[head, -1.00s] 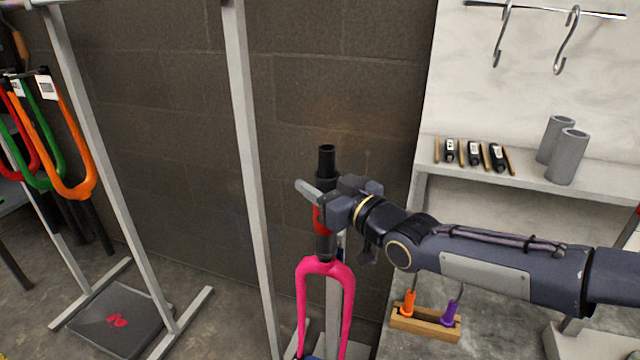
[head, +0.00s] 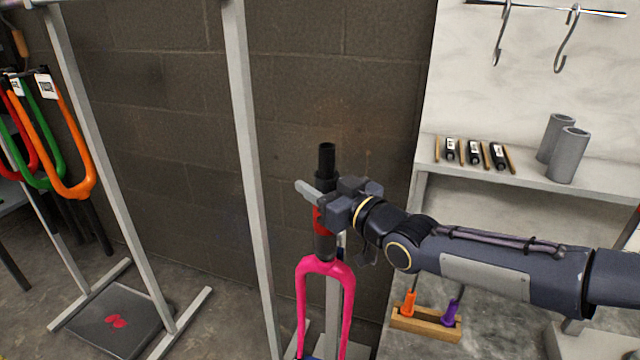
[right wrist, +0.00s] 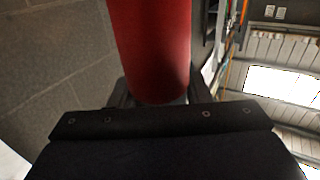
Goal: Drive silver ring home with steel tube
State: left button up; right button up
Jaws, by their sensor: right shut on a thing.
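A pink fork (head: 304,290) stands upright with its two legs pointing down. Above its crown stands a dark upright tube (head: 326,160) with a red section (head: 319,222). I cannot tell from the picture whether this is the steel tube. My right gripper (head: 322,195) is shut around the tube at its red section. In the right wrist view the red section (right wrist: 152,50) stands between my fingers. I cannot make out a silver ring; the tube's lower end and my gripper hide the area near the crown. My left gripper is not in view.
A wooden block (head: 425,324) holds orange and purple tools below. A grey post (head: 247,150) rises left of the fork. More forks (head: 75,180) hang at far left.

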jog(key=shift+f, duration=0.25)
jog(key=shift+r+p, duration=2.75)
jog(key=shift+r, duration=1.1)
notch_tip(320, 180, up, 7)
jog(key=p, duration=0.5)
jog(key=shift+p, duration=0.35)
notch_tip(320, 180, up, 7)
jog(key=p, duration=0.6)
jog(key=shift+f, duration=0.2)
jog(key=shift+r, duration=0.1)
notch_tip(320, 180, up, 4)
jog(key=r+p, duration=0.1)
jog(key=p, duration=0.3)
send_over(331, 154)
jog(key=x, duration=0.3)
jog(key=shift+w+f, duration=0.2)
jog(key=shift+f, duration=0.05)
